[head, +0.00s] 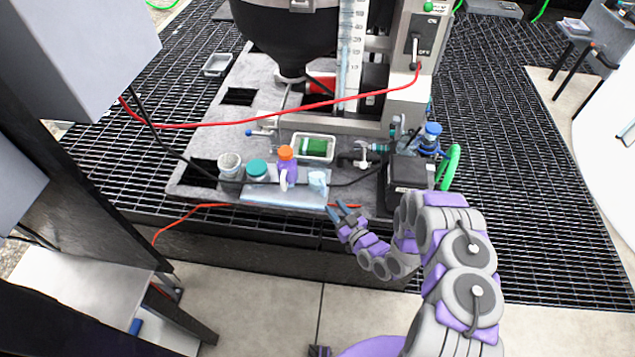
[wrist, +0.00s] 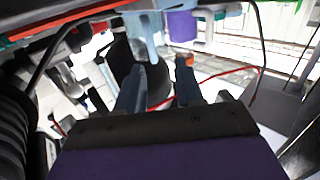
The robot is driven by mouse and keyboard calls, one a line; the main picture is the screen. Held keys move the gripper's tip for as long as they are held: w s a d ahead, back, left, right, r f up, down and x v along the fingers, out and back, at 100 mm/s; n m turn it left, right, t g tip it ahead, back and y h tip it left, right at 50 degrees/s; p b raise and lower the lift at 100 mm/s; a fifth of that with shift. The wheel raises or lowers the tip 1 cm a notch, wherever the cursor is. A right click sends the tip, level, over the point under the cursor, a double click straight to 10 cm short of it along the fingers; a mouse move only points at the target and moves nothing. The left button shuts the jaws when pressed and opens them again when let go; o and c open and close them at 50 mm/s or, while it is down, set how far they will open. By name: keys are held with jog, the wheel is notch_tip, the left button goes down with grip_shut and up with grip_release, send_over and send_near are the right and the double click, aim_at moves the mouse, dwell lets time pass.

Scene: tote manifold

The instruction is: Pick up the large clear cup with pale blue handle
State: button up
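The clear cup with a pale blue handle (head: 318,181) stands at the right end of a silver-grey tray (head: 268,196) near the platform's front edge. It looks small and pale in the head view, so its outline is hard to make out. My gripper (head: 338,209) is in front of the cup and slightly to its right, apart from it. Its two blue-grey fingers are spread with nothing visible between them. In the wrist view, the gripper (wrist: 160,92) also shows spread fingers. A pale blue shape there (wrist: 146,45) may be the cup's handle.
A black box (head: 408,172) and green handwheel (head: 449,167) are to the right. A red cable (head: 290,108) crosses behind.

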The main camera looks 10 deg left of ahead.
aim_at(324, 192)
jog(key=x, duration=0.3)
jog(key=shift+w+a+f, duration=0.1)
jog(key=shift+w, duration=0.2)
jog(key=shift+w+b, duration=0.3)
jog(key=shift+b, duration=0.05)
jog(key=shift+w, duration=0.25)
jog(key=b+x, duration=0.1)
jog(key=x, duration=0.4)
jog(key=shift+b, duration=0.35)
jog(key=shift+c, duration=0.2)
jog(key=shift+d, duration=0.35)
jog(key=c, duration=0.6)
jog(key=shift+s+a, duration=0.1)
jog(key=shift+a, duration=0.05)
grip_shut()
